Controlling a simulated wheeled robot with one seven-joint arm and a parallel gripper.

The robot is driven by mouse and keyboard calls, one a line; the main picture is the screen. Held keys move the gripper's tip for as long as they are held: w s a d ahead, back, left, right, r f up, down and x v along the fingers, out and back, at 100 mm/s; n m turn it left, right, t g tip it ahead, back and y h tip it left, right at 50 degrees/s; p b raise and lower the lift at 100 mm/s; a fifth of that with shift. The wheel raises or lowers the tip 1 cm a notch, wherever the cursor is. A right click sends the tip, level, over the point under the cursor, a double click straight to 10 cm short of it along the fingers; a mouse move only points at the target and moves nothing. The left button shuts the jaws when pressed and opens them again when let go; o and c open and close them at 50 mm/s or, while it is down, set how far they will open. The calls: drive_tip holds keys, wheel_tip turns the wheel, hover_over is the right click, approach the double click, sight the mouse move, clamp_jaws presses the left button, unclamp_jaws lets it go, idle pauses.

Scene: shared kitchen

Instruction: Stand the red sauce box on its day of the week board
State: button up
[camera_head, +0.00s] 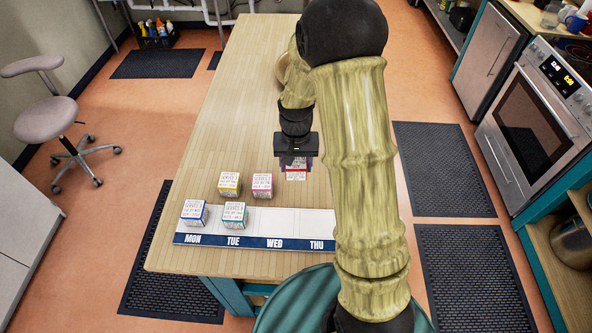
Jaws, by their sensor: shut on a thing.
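The red sauce box (296,174) is a small white box with red edging and printed text, seen below my gripper (296,163). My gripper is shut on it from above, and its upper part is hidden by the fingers. I cannot tell whether it touches the table. The white day of the week board (284,222) lies along the table's front, with a dark blue strip reading MON, TUE, WED and THU. My arm hides its right end. The red box is behind the board, roughly in line with WED to THU.
A blue-edged box (194,212) stands at MON and a green-edged box (233,216) at TUE. A yellow-edged box (229,183) and a pink-edged box (262,186) stand on the wooden table (228,120) behind the board. The visible WED and THU spaces are bare.

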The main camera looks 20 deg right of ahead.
drive_tip(key=shift+p, duration=0.55)
drive_tip(key=shift+w+f+p, duration=0.1)
drive_tip(key=shift+f+p, duration=0.2)
drive_tip(key=shift+p, duration=0.4)
wheel_tip(320, 180, down, 5)
drive_tip(key=n+p, duration=0.2)
drive_tip(key=p, duration=0.5)
drive_tip(key=shift+f+n, duration=0.15)
drive_tip(key=shift+n, duration=0.25)
drive_tip(key=shift+f, duration=0.5)
drive_tip(key=shift+d, duration=0.2)
